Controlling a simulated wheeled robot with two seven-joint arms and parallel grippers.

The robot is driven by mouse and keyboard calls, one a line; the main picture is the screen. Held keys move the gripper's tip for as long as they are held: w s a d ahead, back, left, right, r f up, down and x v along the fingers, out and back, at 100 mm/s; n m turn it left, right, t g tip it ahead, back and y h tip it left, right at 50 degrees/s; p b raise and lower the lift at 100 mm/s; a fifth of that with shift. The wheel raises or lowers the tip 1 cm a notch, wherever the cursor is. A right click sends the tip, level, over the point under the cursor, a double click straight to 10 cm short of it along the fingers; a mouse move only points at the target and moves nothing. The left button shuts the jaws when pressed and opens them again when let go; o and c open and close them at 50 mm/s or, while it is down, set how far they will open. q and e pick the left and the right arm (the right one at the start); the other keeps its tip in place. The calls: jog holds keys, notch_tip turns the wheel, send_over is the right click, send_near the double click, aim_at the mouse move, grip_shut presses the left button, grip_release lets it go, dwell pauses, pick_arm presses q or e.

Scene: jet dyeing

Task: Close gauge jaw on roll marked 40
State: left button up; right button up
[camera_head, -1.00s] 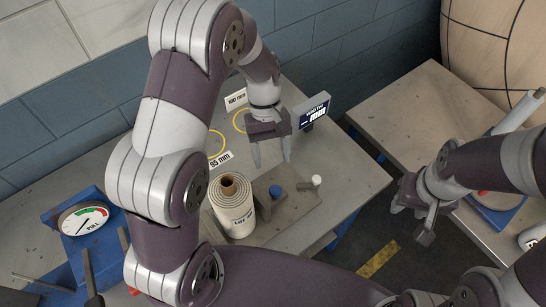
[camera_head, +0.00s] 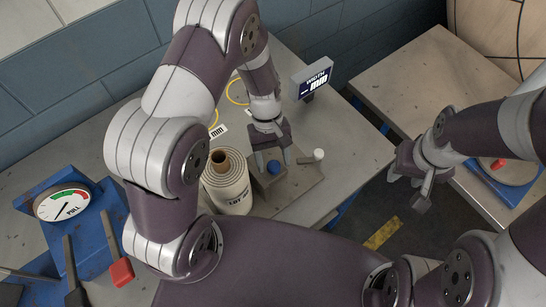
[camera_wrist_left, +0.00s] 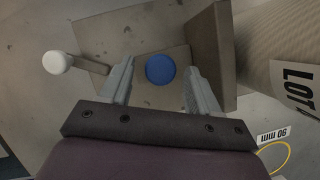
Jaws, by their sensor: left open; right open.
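A cream fabric roll (camera_head: 228,190) stands upright on the table beside the gauge (camera_head: 300,184), a grey-brown plate with an upright jaw block. The roll also shows in the left wrist view (camera_wrist_left: 265,35); its label reads "LOT", and the number cannot be read. A round blue knob (camera_head: 273,167) sits on the gauge. My left gripper (camera_head: 272,164) is open above the knob, pointing down. In the left wrist view the knob (camera_wrist_left: 160,69) lies between the two fingers, with gaps on both sides. My right gripper (camera_head: 407,190) is open and empty, off to the right.
A white-tipped peg (camera_head: 318,155) sticks out at the gauge's right side. A "WIDTH mm" display (camera_head: 312,80) stands behind. A blue stand with a pull dial (camera_head: 62,204) is at left. A second table (camera_head: 430,80) is at right, across a floor gap.

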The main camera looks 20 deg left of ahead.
pick_arm(q)
jog(key=shift+s+d+f, duration=0.1)
jog(key=shift+s+f, duration=0.1)
jog(key=c, duration=0.8)
jog(key=shift+s+a+r, duration=0.1)
jog(key=shift+s+a, duration=0.5)
jog(key=shift+s, duration=0.15)
jog(key=shift+s+a, duration=0.2)
jog(key=o, duration=0.8)
jog(key=p+v, duration=0.1)
jog(key=v, duration=1.1)
jog(key=shift+r, duration=0.25)
